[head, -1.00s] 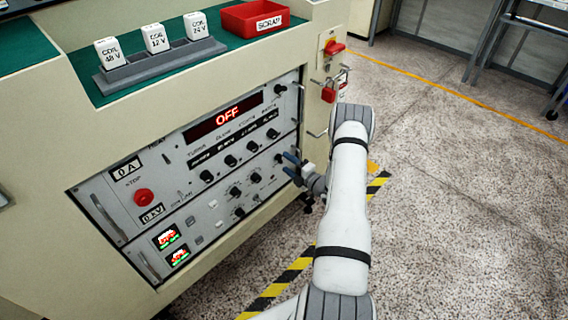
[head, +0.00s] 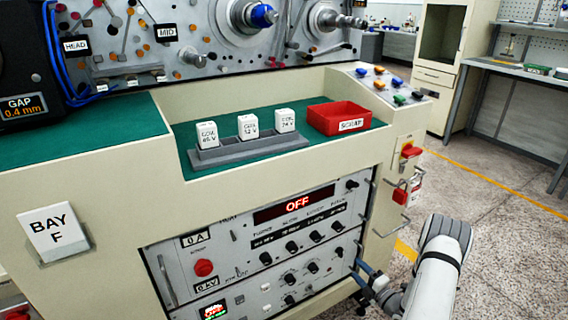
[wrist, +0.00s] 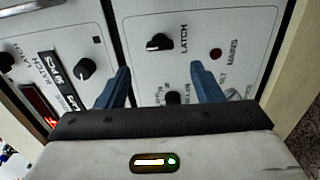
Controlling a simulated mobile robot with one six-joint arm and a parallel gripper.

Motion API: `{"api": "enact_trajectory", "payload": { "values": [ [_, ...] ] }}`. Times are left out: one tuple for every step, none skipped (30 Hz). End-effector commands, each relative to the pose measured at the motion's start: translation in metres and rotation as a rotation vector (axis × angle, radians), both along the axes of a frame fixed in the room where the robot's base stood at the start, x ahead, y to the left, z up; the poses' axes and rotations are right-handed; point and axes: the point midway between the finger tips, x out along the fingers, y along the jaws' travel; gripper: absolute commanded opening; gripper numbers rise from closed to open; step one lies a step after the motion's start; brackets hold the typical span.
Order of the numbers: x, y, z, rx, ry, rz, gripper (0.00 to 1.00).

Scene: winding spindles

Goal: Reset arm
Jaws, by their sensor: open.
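My gripper (head: 366,274) is at the lower right of the grey control panel in the head view, with my white arm reaching in from the right. In the wrist view my gripper (wrist: 160,88) shows two blue fingers spread apart with nothing between them. Beyond the fingers is the panel face (wrist: 205,30) with a black LATCH knob (wrist: 160,42) and a dark red MAINS lamp (wrist: 216,54). Another black knob (wrist: 172,98) shows between the fingers. I cannot tell how close the fingertips are to the panel.
The panel display (head: 297,203) reads OFF. A grey rack (head: 250,148) holds three white coil blocks on the green top, beside a red SCRAP bin (head: 340,117). A red padlock (head: 400,195) and a wire handle (head: 392,226) stick out near my arm. Open floor (head: 510,225) lies to the right.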

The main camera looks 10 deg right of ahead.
Motion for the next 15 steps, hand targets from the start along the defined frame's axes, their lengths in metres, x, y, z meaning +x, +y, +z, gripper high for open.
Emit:
{"api": "enact_trajectory", "payload": {
  "values": [
    [0.003, 0.004, 0.011, -0.019, -0.007, 0.02, 0.6],
    [0.005, 0.008, 0.019, -0.037, -0.014, 0.04, 0.6],
    [0.008, 0.016, 0.033, -0.069, -0.023, 0.074, 0.6],
    [0.01, 0.023, 0.046, -0.1, -0.034, 0.106, 0.6],
    [0.012, 0.031, 0.061, -0.137, -0.047, 0.146, 0.6],
    [0.015, 0.045, 0.083, -0.193, -0.069, 0.206, 0.6],
    [0.016, 0.056, 0.1, -0.24, -0.087, 0.255, 0.6],
    [0.016, 0.068, 0.117, -0.29, -0.109, 0.307, 0.6],
    [0.015, 0.083, 0.139, -0.357, -0.138, 0.375, 0.6],
    [0.014, 0.095, 0.155, -0.407, -0.162, 0.426, 0.6],
    [0.011, 0.105, 0.168, -0.454, -0.184, 0.473, 0.6],
    [0.008, 0.119, 0.186, -0.515, -0.217, 0.536, 0.6],
    [0.004, 0.129, 0.2, -0.56, -0.241, 0.58, 0.6],
    [0.001, 0.138, 0.213, -0.607, -0.268, 0.626, 0.6],
    [-0.005, 0.151, 0.23, -0.668, -0.306, 0.688, 0.6]
  ]
}}
